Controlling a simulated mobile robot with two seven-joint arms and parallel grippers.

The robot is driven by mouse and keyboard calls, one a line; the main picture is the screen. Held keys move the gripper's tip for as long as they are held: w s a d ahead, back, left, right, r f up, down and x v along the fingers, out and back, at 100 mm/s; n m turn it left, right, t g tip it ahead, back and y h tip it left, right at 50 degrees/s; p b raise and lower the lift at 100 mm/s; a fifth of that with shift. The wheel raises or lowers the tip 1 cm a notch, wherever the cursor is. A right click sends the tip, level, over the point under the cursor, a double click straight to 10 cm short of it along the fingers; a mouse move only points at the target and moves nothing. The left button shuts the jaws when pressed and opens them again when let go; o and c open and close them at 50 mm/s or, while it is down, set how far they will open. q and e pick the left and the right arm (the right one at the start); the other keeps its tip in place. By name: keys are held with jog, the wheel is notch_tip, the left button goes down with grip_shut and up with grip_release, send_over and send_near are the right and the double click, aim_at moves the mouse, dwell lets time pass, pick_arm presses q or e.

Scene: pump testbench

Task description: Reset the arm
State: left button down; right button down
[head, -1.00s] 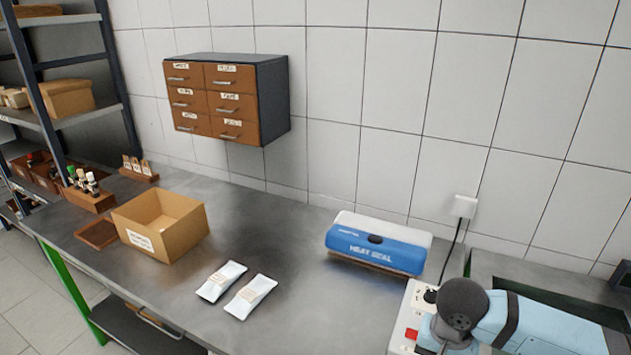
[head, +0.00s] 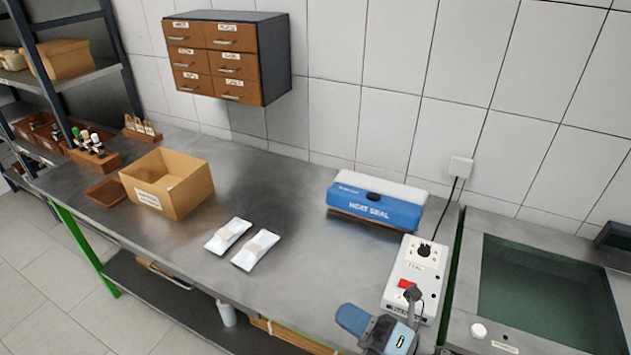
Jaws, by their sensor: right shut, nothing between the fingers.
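My right gripper (head: 412,294) is at the lower right, in front of the white control box with the red switch. Its dark fingers are shut with nothing between them. Part of my light blue right arm shows just below, at the bottom edge of the view. I cannot tell whether the fingers touch the box. My left gripper is not in view.
A blue and white heat sealer (head: 375,205) stands at the back of the metal table (head: 300,215). Two white pouches (head: 242,243) and an open cardboard box (head: 168,183) are to the left. The control box (head: 415,265) and a sunken basin (head: 545,290) are at the right.

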jog(key=d+f+m+t+h, duration=0.75)
jog(key=m+h, duration=0.25)
jog(key=m, duration=0.7)
jog(key=s+d+f+m+g+h+p, duration=0.1)
jog(key=s+d+f+m+g+h, duration=0.2)
jog(key=f+m, duration=0.4)
jog(key=s+d+f+m+g+h, duration=0.3)
jog(key=s+f+m, duration=0.3)
jog(key=f+m, duration=0.1)
jog(key=shift+s+d+f+p, duration=0.15)
jog(key=shift+d+f+p, duration=0.1)
jog(key=shift+d+p, duration=0.1)
